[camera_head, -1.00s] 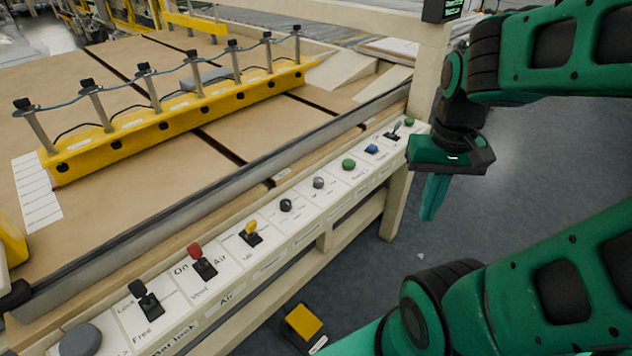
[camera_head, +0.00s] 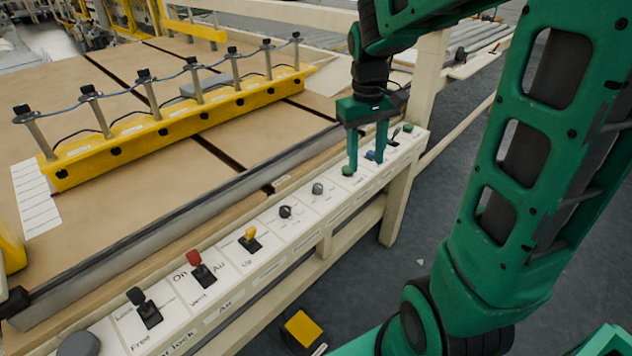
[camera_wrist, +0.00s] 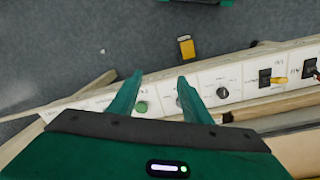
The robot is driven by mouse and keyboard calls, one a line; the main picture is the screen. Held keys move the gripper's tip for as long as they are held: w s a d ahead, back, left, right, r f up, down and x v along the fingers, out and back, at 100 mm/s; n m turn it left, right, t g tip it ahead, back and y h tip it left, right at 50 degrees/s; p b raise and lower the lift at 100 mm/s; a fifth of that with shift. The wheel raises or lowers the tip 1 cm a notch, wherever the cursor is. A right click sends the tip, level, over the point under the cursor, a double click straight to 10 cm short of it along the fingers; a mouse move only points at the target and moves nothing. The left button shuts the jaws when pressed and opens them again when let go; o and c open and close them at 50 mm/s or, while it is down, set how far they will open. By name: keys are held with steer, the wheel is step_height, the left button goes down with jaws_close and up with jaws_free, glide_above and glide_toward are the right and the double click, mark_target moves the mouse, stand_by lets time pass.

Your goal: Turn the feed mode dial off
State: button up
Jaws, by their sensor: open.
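Two round dials sit on the white control strip (camera_head: 221,290): a black dial (camera_head: 285,211) and a grey dial (camera_head: 318,188). Their labels are too small to read, so I cannot tell which is the feed mode dial. The wrist view also shows the black dial (camera_wrist: 222,92) and, close to the right finger, the grey dial (camera_wrist: 180,102). My gripper (camera_head: 366,164) is open, pointing down over the strip's far part, near the green button (camera_head: 348,171) and blue button (camera_head: 371,155). In the wrist view, the green button (camera_wrist: 141,107) shows between my gripper's fingers (camera_wrist: 160,78). Contact is unclear.
Nearer on the strip stand a yellow lever (camera_head: 250,239), a red lever (camera_head: 197,262) and a black lever (camera_head: 142,303). A yellow bar with posts (camera_head: 170,126) lies across the table behind. A yellow pedal (camera_head: 302,328) is on the floor.

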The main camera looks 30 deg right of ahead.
mark_target(318, 185)
steer(key=w+a+f+n+y, duration=0.1)
steer(key=w+a+f+n, duration=0.15)
steer(key=w, duration=0.35)
steer(key=w+a+f+n, duration=0.1)
steer(key=w+a, duration=0.3)
steer(key=w, duration=0.3)
steer(key=f, duration=1.1)
steer(key=shift+s+d, duration=0.15)
steer(key=shift+d, duration=0.1)
steer(key=c, duration=1)
